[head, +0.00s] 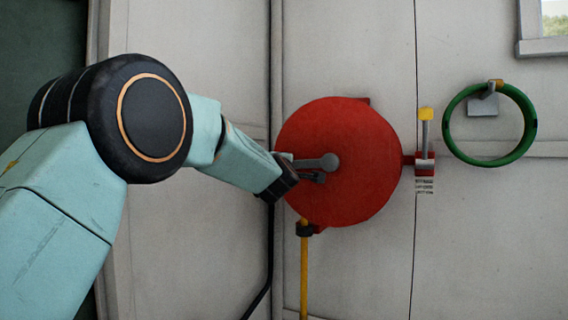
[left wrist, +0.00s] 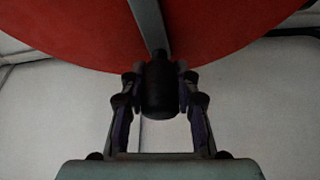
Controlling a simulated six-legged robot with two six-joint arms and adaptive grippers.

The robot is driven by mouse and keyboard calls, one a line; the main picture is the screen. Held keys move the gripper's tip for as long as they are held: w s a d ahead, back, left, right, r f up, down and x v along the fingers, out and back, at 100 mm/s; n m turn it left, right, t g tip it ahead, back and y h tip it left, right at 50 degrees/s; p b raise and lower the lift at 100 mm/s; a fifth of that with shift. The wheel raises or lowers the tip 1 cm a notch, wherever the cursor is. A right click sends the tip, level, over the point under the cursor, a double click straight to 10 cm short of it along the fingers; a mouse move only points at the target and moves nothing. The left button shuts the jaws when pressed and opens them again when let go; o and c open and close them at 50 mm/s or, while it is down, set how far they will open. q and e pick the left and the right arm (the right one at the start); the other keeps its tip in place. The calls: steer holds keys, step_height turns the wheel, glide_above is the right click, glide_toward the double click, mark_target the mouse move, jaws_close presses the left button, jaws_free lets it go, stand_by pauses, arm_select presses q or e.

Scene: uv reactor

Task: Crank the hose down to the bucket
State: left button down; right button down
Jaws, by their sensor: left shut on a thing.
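A red round hose reel (head: 355,165) is mounted on the pale wall in the middle of the head view. A grey crank arm (head: 318,162) runs leftward from its hub. My left gripper (head: 297,176) is at the crank's outer end. In the left wrist view, my left gripper (left wrist: 160,90) is closed around a dark crank handle (left wrist: 160,88), with the grey crank arm (left wrist: 148,25) leading up across the red reel (left wrist: 215,25). A yellow hose (head: 304,270) hangs straight down from the reel's lower left. Its lower end and the bucket are out of view.
A yellow-tipped lever (head: 426,125) on a red fitting (head: 425,163) stands right of the reel. A green ring (head: 525,145) hangs on a wall hook (head: 484,100) at the right. A black cable (head: 270,235) runs down the wall left of the hose.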

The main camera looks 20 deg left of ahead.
arm_select(q)
steer(key=shift+f, duration=0.35)
steer(key=c, duration=1.3)
jaws_free()
steer(key=shift+c, duration=0.2)
steer(key=o, duration=0.4)
steer(key=shift+s+a+r, duration=0.2)
steer(key=shift+s+r, duration=0.05)
steer(key=shift+s, duration=0.1)
steer(key=shift+c, duration=0.2)
steer(key=shift+w+d, duration=0.15)
steer(key=shift+w, duration=0.1)
steer(key=v, duration=1.2)
